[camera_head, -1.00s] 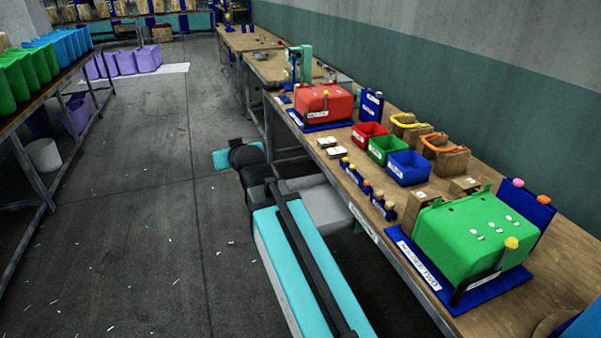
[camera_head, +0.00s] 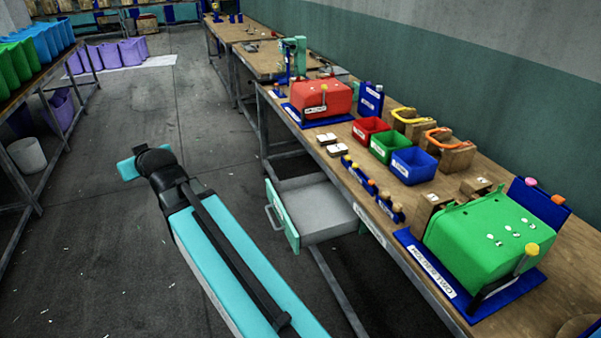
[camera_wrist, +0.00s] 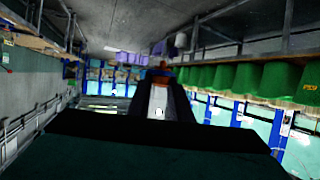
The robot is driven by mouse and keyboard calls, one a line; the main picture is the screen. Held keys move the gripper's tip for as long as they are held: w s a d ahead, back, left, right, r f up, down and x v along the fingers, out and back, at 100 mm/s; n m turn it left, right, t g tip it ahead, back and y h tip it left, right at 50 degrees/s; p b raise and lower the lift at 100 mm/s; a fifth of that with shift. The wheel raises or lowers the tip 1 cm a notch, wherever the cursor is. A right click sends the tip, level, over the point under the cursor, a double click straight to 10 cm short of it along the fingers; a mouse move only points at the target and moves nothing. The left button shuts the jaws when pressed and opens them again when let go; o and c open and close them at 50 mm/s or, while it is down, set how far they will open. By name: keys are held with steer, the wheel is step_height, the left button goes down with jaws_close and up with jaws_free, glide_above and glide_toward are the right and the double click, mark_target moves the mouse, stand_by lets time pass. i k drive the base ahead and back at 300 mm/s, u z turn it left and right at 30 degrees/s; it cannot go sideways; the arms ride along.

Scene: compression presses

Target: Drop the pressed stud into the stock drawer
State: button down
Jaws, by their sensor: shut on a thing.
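The stock drawer (camera_head: 325,222) hangs pulled out under the workbench, a grey tray with a teal front and a handle. Its visible inside looks empty. My arm reaches forward over the floor to the left of the drawer, apart from it. In the head view the jaws and the stud cannot be made out at the arm's far end.
The bench carries a green press (camera_head: 485,245), a red press (camera_head: 320,98), and red, green and blue bins (camera_head: 413,167). A shelf with green and blue bins (camera_head: 30,50) stands at the left. The floor aisle (camera_head: 110,220) between is mostly clear.

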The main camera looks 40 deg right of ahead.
mark_target(322, 205)
steer(key=u, duration=0.35)
steer(key=i, duration=1.55)
steer(key=z, duration=0.1)
